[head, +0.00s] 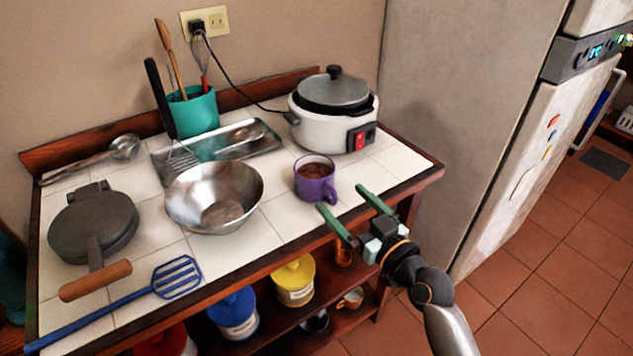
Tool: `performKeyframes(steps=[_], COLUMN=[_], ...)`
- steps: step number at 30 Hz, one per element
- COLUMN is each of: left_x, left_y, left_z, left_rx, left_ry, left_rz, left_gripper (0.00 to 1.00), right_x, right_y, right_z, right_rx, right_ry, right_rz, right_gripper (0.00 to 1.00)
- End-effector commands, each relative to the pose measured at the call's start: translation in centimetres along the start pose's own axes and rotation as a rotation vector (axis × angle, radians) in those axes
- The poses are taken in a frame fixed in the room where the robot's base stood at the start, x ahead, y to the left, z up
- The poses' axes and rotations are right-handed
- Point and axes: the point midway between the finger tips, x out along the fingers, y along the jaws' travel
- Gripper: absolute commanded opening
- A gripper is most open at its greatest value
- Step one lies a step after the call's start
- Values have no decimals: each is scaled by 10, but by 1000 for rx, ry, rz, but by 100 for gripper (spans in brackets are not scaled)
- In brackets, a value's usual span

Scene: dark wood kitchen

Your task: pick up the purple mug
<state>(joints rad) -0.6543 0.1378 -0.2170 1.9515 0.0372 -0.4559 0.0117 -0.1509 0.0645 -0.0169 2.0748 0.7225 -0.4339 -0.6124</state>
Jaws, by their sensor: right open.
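The purple mug (314,180) stands upright on the white tiled counter, near its front edge, with something brown inside. Its handle points down and to the right in the picture. My right gripper (346,209) is in the head view, just right of and nearer than the mug. Its two green fingers are spread apart and point toward the upper left, with nothing between them. The gripper appears close to the mug's handle, but I cannot tell whether it touches. My left gripper is not in view.
A metal bowl (214,198) stands left of the mug. A white cooker (334,113) stands behind it. A blue spatula (120,303) and a dark waffle iron (92,225) lie at the left. A fridge (470,120) stands at the right. A shelf with canisters is below the counter.

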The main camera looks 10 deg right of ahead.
Motion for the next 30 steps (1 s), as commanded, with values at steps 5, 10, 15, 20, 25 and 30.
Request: performKeyframes(steps=[5,10,15,20,25,30], left_x=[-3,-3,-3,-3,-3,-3], left_y=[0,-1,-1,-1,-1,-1], left_z=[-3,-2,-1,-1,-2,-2], left_rx=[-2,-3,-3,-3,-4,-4], left_ry=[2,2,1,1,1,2], left_rz=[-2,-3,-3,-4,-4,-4], left_gripper=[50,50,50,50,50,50], right_x=[28,44,46,46,45,45], right_y=[-4,-3,-3,-3,-3,-3], right_z=[-3,-1,0,0,0,0], right_rx=[5,2,2,1,1,1], right_ry=[3,1,-1,0,0,0], right_rz=[-1,1,0,0,0,0], right_gripper=[100,100,100,92,73,54])
